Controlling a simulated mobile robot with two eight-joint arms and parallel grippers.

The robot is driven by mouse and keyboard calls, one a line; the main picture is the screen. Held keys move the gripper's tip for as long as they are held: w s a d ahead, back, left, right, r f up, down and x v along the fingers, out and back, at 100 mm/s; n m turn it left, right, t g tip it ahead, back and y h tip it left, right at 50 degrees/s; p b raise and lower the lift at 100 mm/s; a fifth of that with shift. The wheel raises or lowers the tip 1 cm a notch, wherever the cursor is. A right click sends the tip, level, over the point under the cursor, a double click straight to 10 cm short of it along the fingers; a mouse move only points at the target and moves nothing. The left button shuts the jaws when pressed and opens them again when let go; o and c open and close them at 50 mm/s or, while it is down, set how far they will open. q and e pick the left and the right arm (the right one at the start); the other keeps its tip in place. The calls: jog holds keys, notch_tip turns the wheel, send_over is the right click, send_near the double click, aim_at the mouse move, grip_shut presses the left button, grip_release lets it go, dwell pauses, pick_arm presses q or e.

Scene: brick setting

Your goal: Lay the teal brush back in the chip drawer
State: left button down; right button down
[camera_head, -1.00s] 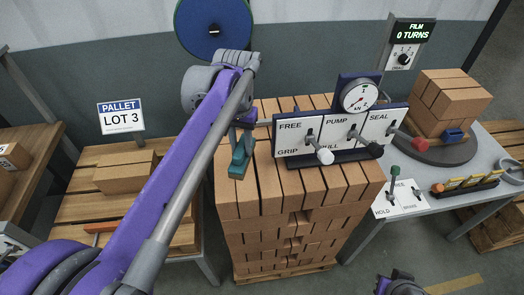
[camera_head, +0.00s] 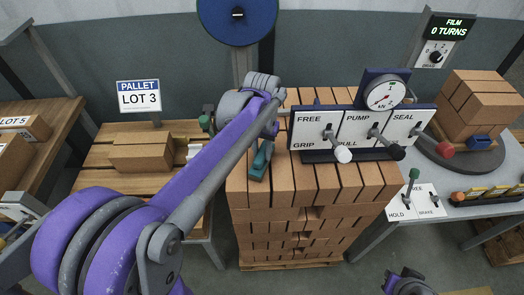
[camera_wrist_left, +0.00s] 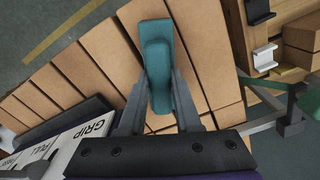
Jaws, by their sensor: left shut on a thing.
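The teal brush (camera_head: 261,160) is in my left gripper (camera_head: 267,140), over the left part of the brick stack's top, just left of the lever panel. In the left wrist view the teal brush (camera_wrist_left: 157,62) sits between the two grey fingers of the left gripper (camera_wrist_left: 157,92), which are shut on it. The bricks show below it; I cannot tell whether it touches them. I cannot pick out the chip drawer in either view. A dark and purple part of my right arm (camera_head: 408,284) shows at the bottom edge; its jaws cannot be made out.
The brick stack (camera_head: 310,212) carries a lever panel (camera_head: 360,128) with a gauge (camera_head: 385,95). A wooden pallet table (camera_head: 98,180) with bricks stands left, under the LOT 3 sign (camera_head: 139,96). A grey bench (camera_head: 450,205) with a brick pile stands right.

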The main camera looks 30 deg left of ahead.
pick_arm(q)
jog(key=shift+f, duration=0.2)
jog(key=c, duration=0.6)
grip_release()
jog(key=shift+r, duration=0.1)
